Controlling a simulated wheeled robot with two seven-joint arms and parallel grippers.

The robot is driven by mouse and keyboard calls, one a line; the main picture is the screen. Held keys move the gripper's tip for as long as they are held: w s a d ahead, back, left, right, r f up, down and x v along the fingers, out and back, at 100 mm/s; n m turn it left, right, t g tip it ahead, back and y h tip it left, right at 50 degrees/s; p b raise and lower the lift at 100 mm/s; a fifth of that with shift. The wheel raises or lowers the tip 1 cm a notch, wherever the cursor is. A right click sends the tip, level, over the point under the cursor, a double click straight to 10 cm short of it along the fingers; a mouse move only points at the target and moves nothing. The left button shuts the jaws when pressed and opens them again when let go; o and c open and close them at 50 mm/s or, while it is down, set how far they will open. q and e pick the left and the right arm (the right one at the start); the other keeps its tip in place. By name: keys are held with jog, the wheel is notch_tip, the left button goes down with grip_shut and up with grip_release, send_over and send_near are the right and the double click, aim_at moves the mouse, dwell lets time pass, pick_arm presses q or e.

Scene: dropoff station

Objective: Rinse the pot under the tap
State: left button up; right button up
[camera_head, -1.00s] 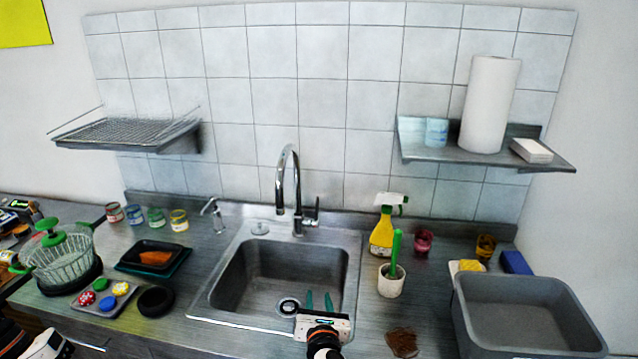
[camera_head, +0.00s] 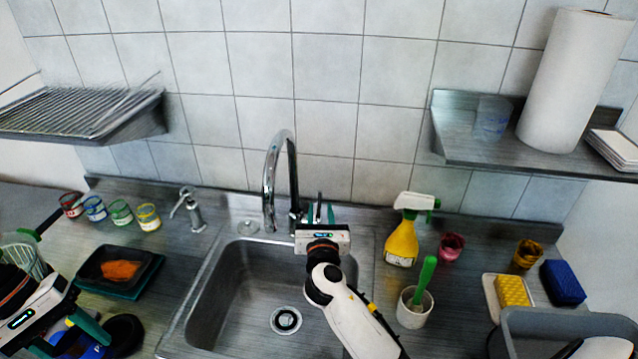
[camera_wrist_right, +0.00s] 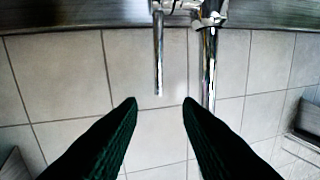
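The curved chrome tap (camera_head: 271,180) stands behind the sink (camera_head: 225,290), whose basin looks empty. No water shows. The tap lever (camera_head: 319,203) points up beside the spout; it also shows in the right wrist view (camera_wrist_right: 158,55). My right gripper (camera_head: 320,213) is at the lever, over the sink's back edge. Its dark green fingers (camera_wrist_right: 160,102) are apart with nothing held, the lever's tip showing between and just beyond them. My left gripper (camera_head: 88,330) is at the lower left; a green finger shows, but its grip is unclear.
Left of the sink are a soap dispenser (camera_head: 190,210), several small jars (camera_head: 120,212) and a black tray (camera_head: 90,265) with something orange. Right are a yellow spray bottle (camera_head: 402,243), a brush cup (camera_head: 413,310) and a grey tub (camera_head: 530,322). Shelves overhang both sides.

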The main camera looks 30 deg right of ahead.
aim_at(320, 194)
jog(key=x, duration=0.9)
jog(key=shift+w+d, duration=0.25)
jog(key=shift+w, duration=0.05)
jog(key=shift+c, duration=0.4)
grip_shut()
